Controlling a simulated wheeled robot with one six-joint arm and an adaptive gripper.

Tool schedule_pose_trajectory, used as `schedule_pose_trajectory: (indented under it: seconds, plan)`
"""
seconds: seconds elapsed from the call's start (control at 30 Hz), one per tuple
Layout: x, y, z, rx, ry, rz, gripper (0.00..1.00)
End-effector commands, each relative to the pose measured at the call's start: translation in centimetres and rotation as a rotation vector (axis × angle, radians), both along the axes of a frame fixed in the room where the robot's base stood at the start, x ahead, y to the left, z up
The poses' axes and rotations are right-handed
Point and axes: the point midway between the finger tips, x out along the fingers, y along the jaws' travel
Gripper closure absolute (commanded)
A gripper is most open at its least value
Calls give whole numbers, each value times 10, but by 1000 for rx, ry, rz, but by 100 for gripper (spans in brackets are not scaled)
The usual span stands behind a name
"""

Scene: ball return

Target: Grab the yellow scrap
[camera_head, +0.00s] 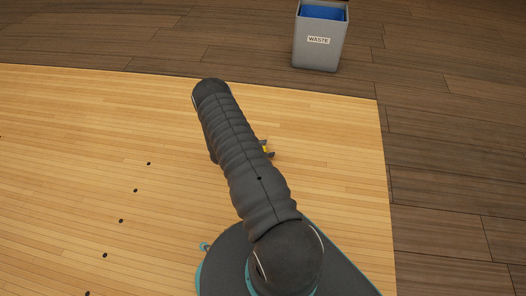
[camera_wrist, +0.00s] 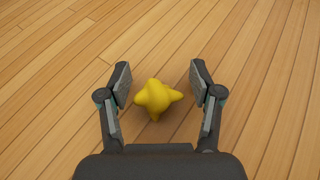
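The yellow scrap (camera_wrist: 157,97) is a lumpy, pointed yellow piece on the pale wooden floor in the wrist view. My gripper (camera_wrist: 160,84) is open, with one finger on each side of the scrap. Gaps show between the scrap and both fingers. How high the fingers are above the floor is hard to tell. In the head view my arm hides most of this spot; a small bit of yellow (camera_head: 266,149) shows beside the gripper fingertips (camera_head: 267,148).
A grey bin marked WASTE (camera_head: 319,40) with a blue inside stands on the dark wood floor (camera_head: 440,130) at the top. The pale wooden floor (camera_head: 80,130) has small dark dots and is otherwise clear around my arm.

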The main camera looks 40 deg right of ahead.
Motion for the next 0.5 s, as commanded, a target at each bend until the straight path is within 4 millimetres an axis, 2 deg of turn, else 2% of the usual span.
schedule_pose_trajectory:
  seconds: [0.03, 0.1, 0.13, 0.5]
  plan:
    - [0, 0, 0, 0, 0, 0, 55]
    - [0, 0, 0, 0, 0, 0, 72]
    - [0, 0, 0, 0, 0, 0, 75]
    - [0, 0, 1, 0, 0, -1, 75]
